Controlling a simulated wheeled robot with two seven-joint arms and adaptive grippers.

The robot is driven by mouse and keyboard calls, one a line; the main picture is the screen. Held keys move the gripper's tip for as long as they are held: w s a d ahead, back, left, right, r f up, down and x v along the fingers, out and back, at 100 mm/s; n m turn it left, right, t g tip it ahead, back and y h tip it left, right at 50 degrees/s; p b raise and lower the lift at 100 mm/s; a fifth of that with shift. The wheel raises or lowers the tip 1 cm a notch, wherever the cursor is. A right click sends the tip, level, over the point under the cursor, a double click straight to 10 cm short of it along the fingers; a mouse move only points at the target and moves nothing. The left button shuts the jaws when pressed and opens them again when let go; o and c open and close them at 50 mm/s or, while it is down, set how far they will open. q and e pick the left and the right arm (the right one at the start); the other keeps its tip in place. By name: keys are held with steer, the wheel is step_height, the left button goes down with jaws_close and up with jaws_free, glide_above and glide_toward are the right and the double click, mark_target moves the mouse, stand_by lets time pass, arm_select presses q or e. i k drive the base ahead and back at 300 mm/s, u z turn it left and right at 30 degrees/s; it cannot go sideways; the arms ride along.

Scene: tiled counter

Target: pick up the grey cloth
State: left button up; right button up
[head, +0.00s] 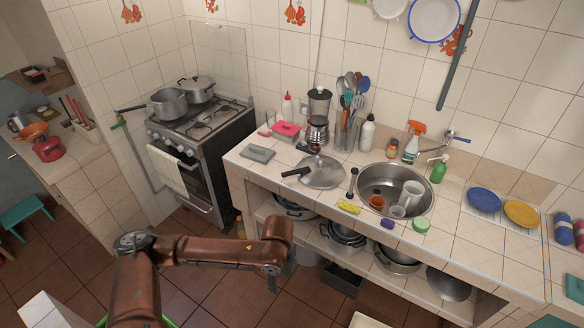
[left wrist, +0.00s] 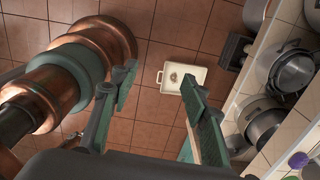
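The grey cloth (head: 257,153) lies folded flat near the left end of the tiled counter, beside a pink sponge-like item. My left gripper (head: 272,283) hangs in front of the counter, below its top, low in the head view and well apart from the cloth. In the left wrist view my left gripper (left wrist: 160,78) has its two fingers spread, with nothing between them. The cloth does not show in the left wrist view. My right gripper is in neither view.
A steel lid (head: 322,172) lies right of the cloth. A blender (head: 317,118) and a utensil holder (head: 347,135) stand behind. The sink (head: 372,190) is further right. Pots (head: 343,237) fill the shelf below. A cream tray (left wrist: 168,75) lies on the floor.

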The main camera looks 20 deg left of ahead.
mark_target(261, 155)
steer(key=z, duration=0.25)
steer(key=k, duration=0.3)
steer(key=u, duration=0.85)
steer(key=i, duration=1.05)
steer(key=u, duration=0.5)
steer(key=i, duration=1.1)
steer(key=z, duration=0.55)
steer(key=i, duration=0.75)
steer(key=z, duration=0.3)
